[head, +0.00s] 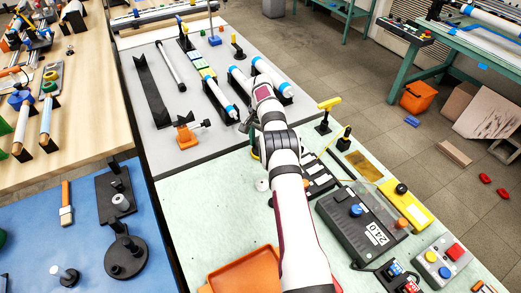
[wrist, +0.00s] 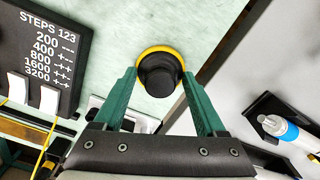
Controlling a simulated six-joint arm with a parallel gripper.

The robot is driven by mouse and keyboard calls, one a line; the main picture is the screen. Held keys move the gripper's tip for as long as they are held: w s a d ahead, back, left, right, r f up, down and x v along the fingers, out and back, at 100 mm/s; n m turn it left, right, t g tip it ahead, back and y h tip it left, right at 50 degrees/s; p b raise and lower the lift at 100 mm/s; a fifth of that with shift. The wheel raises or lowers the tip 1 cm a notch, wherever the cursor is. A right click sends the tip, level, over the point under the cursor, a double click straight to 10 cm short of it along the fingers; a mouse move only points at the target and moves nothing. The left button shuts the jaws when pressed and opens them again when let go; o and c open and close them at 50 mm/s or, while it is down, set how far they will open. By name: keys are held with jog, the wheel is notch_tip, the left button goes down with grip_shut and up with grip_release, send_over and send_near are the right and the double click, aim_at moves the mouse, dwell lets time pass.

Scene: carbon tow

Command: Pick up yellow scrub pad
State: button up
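The yellow scrub pad (wrist: 146,54) is a round yellow disc with a black knob on top. It lies on the pale green bench top, in the upper middle of the wrist view. My gripper (wrist: 159,76) has two green fingers standing apart, one on each side of the pad in that view. The fingers look open, with a little space by the knob; whether a tip touches the pad's rim I cannot tell. In the head view the pad is mostly hidden by my arm, with a sliver of its edge (head: 254,153) showing.
A grey mat (head: 220,140) with white tubes (head: 271,76) lies beyond the bench edge. A black control box (head: 360,215), a yellow box (head: 407,207) and an orange tray (head: 243,272) stand nearby.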

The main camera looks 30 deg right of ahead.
grip_shut()
